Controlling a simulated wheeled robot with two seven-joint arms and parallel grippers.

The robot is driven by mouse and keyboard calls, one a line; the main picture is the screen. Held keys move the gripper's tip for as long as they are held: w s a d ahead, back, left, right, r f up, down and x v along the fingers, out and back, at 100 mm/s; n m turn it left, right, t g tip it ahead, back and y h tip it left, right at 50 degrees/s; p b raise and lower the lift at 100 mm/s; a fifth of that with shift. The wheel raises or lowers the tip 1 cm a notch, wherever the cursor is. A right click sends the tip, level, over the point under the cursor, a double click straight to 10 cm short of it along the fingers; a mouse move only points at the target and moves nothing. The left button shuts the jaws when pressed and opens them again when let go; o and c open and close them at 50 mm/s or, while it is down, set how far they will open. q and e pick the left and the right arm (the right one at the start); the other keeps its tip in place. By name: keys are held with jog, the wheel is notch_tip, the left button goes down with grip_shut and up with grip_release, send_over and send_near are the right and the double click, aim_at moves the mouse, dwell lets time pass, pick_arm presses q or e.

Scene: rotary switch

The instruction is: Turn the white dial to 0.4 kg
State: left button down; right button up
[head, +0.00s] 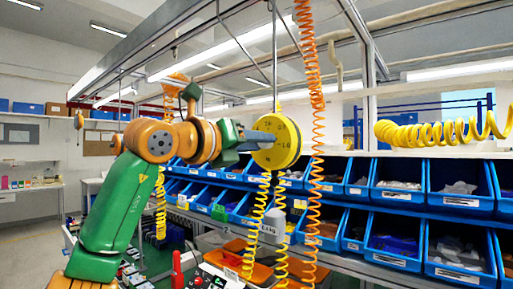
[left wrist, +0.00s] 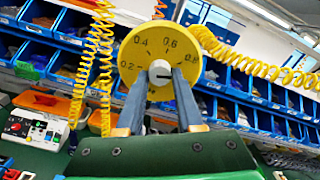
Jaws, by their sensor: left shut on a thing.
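The white dial (left wrist: 160,71) is a small round knob at the middle of a yellow disc (left wrist: 137,52) in the left wrist view. The disc bears the numbers 0.2, 0.4, 0.6 and 0.8 around its rim. A dark mark shows on the dial, seemingly toward the right, but is too small to read surely. My left gripper (left wrist: 161,78) is shut on the dial, one finger on each side. In the head view the left gripper (head: 262,137) meets the face of the yellow disc (head: 287,150), and the dial is hidden there. My right gripper is not in view.
The disc hangs among orange and yellow coiled hoses (head: 316,110). Rows of blue bins (head: 390,262) stand behind and to the right. A control box with a red button (left wrist: 35,128) sits low at the left in the left wrist view.

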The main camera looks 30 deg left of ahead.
pick_arm(q)
jog(key=n+b, duration=0.1)
jog(key=n, duration=0.7)
jog(key=n+b, duration=0.1)
jog(key=n, duration=0.7)
jog(key=n+b, duration=0.1)
jog(key=n, duration=0.7)
jog(key=shift+r+n, duration=0.3)
jog(key=shift+n, duration=0.3)
jog(key=c, duration=0.8)
grip_release()
jog(key=shift+c, duration=0.2)
jog(key=o, duration=0.3)
jog(key=shift+w+f+b, duration=0.1)
jog(key=shift+b, duration=0.2)
